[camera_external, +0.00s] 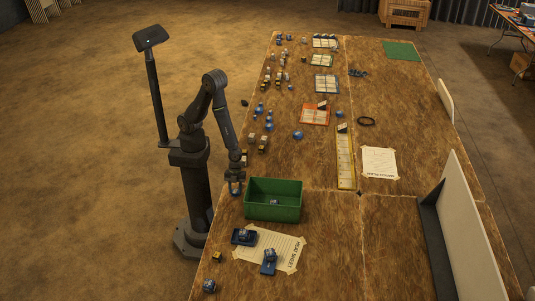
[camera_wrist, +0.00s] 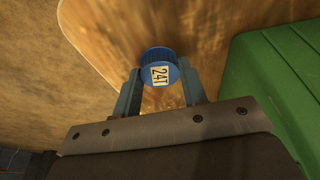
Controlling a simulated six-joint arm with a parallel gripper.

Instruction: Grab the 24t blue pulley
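The blue pulley (camera_wrist: 160,66) has a white label that reads 24T. In the wrist view it sits between the fingertips of my gripper (camera_wrist: 160,78), with a finger against each side. My gripper is shut on it. In the external view my gripper (camera_external: 235,178) points down at the table's left edge, just left of the green bin, with the blue pulley (camera_external: 235,190) at its tips. The pulley's height above the table is hard to tell.
The green bin (camera_external: 275,212) stands close on the right, with a small item inside; it also shows in the wrist view (camera_wrist: 262,60). A paper sheet (camera_external: 272,250) with blue parts lies in front. Several blue pulleys and small parts (camera_external: 268,120) stand farther back along the table's left side.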

